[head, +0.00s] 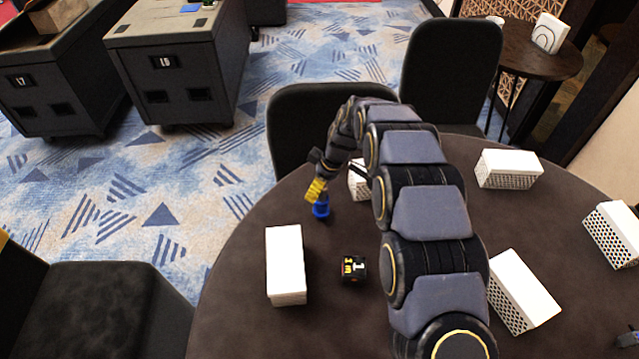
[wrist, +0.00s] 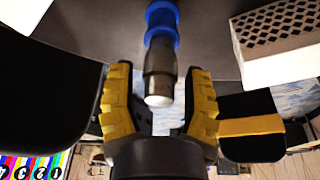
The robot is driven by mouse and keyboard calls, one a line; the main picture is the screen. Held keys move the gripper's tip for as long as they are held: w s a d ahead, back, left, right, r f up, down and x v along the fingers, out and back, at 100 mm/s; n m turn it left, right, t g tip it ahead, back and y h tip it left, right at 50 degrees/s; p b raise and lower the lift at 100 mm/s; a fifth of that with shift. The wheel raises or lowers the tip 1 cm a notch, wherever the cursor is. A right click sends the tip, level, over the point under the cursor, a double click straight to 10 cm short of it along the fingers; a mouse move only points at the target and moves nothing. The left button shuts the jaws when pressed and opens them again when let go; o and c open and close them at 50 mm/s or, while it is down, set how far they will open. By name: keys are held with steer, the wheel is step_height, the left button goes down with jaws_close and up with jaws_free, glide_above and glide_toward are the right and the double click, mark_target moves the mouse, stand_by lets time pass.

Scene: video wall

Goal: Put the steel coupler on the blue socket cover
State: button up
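In the head view my gripper (head: 316,191), with yellow fingers, points down over the table's far left part. A small blue piece, which looks like the blue socket cover (head: 321,209), is right below the fingers. In the wrist view the blue piece (wrist: 162,28) is in line with a dark metallic cylinder with a pale end, which looks like the steel coupler (wrist: 160,68). Whether the two are joined I cannot tell. The cylinder's pale end is between the fingers of my open gripper (wrist: 160,105), with a gap on both sides. In the head view the cylinder is hidden.
The round dark table (head: 235,300) holds a white box (head: 286,265), a black cube with markings (head: 353,268) and several perforated white boxes, one (head: 508,168) at the back right. Another white box (head: 358,182) is close to my gripper. Black chairs stand around the table.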

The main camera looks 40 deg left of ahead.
steer(key=shift+r, duration=0.1)
steer(key=s+v, duration=0.1)
steer(key=v, duration=1)
steer(key=w+d+r+m, duration=0.2)
steer(key=d+r+m, duration=0.3)
steer(key=d, duration=0.6)
steer(key=s+d+r+m+h, duration=0.1)
steer(key=s+d+r+m, duration=0.2)
steer(key=d, duration=0.4)
steer(key=s+d+r+m+h, duration=0.1)
steer(key=s+d+r+m, duration=0.15)
steer(key=d, duration=0.55)
steer(key=s+d+m+g+h, duration=0.1)
steer(key=s+d+m, duration=0.9)
steer(key=s+d, duration=0.5)
steer(key=s, duration=0.3)
steer(key=shift+s, duration=0.3)
steer(key=shift+f, duration=0.1)
